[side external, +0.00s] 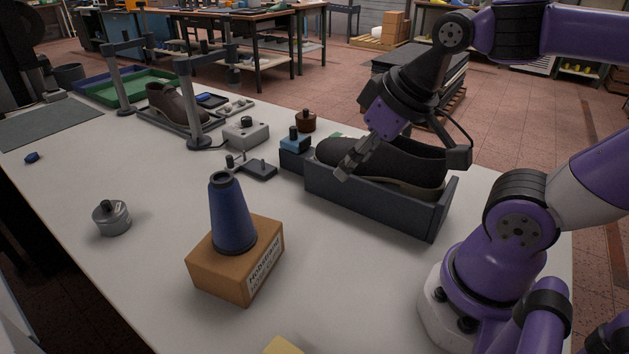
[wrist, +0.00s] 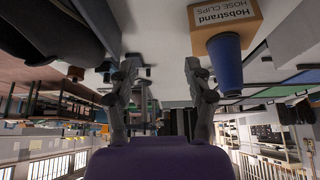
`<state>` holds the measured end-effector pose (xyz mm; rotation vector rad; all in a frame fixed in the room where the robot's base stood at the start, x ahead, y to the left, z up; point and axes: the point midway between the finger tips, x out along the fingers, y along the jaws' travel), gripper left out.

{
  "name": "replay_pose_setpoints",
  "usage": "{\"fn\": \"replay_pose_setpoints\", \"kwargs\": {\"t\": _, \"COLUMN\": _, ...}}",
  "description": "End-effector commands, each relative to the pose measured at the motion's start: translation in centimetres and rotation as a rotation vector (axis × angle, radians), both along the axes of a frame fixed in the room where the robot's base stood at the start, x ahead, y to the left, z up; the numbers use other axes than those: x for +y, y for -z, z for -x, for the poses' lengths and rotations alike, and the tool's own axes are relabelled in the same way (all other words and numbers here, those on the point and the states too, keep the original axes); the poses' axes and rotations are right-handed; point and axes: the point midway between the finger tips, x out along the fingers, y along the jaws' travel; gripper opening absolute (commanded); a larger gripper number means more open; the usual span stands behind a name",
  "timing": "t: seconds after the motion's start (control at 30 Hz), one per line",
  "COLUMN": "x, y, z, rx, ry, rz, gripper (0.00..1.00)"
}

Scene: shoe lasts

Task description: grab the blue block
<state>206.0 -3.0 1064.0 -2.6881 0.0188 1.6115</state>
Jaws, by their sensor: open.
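A small blue block (side external: 295,142) with a black knob on top sits at the left end of the dark grey shoe tray (side external: 375,203). A smaller dark blue piece (side external: 32,157) lies alone at the table's far left. My gripper (side external: 352,160) is over the toe part of a dark shoe (side external: 400,160) in the tray, right of the blue block and apart from it. In the wrist view my gripper (wrist: 160,68) has its fingers spread with nothing held between them. I cannot clearly make out the blue block in the wrist view.
A blue cone (side external: 232,215) stands on a cardboard box (side external: 225,270) at the front; both show in the wrist view. A grey knobbed weight (side external: 111,217), a small black fixture (side external: 258,170) and a grey control box (side external: 246,134) stand nearby. The white table is clear between them.

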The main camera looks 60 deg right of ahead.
Motion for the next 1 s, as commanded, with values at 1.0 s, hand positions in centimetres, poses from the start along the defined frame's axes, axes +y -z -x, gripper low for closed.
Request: {"fn": "replay_pose_setpoints", "kwargs": {"t": 1.0, "x": -35.5, "y": 6.9, "z": -3.8, "rx": 0.093, "ry": 0.925, "rz": -0.048, "gripper": 0.6}}
